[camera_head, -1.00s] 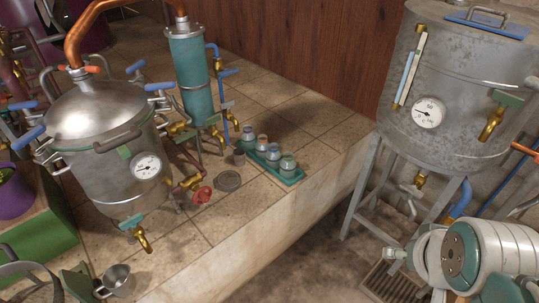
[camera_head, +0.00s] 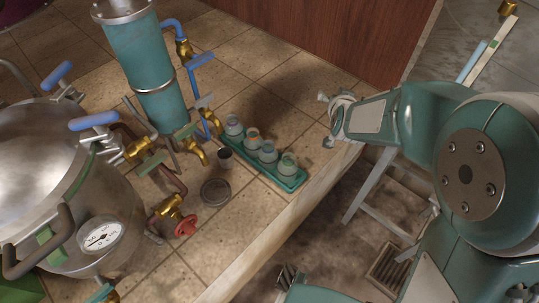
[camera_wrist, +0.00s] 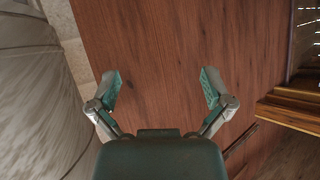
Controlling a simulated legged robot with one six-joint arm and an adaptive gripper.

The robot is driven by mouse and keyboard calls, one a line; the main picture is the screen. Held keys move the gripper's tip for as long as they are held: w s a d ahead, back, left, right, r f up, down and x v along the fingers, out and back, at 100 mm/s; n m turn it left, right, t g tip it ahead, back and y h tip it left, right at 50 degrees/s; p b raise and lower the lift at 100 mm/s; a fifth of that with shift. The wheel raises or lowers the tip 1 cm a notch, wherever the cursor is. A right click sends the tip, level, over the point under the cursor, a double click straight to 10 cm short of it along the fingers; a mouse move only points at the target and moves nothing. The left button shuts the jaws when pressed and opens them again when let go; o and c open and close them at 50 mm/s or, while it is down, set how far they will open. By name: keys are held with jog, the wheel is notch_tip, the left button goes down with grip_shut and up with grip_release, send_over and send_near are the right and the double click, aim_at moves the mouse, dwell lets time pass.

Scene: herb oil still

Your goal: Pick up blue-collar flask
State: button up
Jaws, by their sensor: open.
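Several small flasks stand upright in a row in a green tray (camera_head: 262,172) on the tiled counter. The third from the back, a flask with a bluish collar (camera_head: 268,151), stands between a red-orange-collared flask (camera_head: 252,139) and a green-collared flask (camera_head: 287,165). The rearmost flask (camera_head: 234,127) has a pale collar whose hue is hard to tell. My gripper (camera_head: 327,120) is right of the tray and apart from it. In the wrist view my gripper (camera_wrist: 161,86) is open and empty, facing brown wood. No flask shows in that view.
A teal column (camera_head: 145,62) with blue-handled taps stands behind and left of the tray. A small dark cup (camera_head: 224,157), a round dark disc (camera_head: 215,192) and a red valve wheel (camera_head: 186,226) are left of it. The steel still (camera_head: 65,190) fills the left side.

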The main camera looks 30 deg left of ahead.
jog(key=a+f+t, duration=0.2)
jog(key=a+f, duration=0.6)
jog(key=f, duration=0.1)
jog(key=n+t+y, duration=0.2)
send_over(268, 153)
jog(key=s+d, duration=0.1)
jog(key=d, duration=0.2)
notch_tip(268, 153, down, 11)
jog(key=shift+t, duration=0.6)
jog(key=s+f, duration=0.1)
jog(key=f, duration=0.3)
jog(key=s+a+f, duration=0.1)
jog(key=f, duration=0.3)
jog(key=s+f, duration=0.1)
jog(key=f, duration=0.3)
jog(key=shift+a+f, duration=0.15)
jog(key=shift+a, duration=0.05)
jog(key=x, duration=0.6)
jog(key=shift+w+a, duration=0.2)
jog(key=shift+w, duration=0.1)
jog(key=c, duration=1.4)
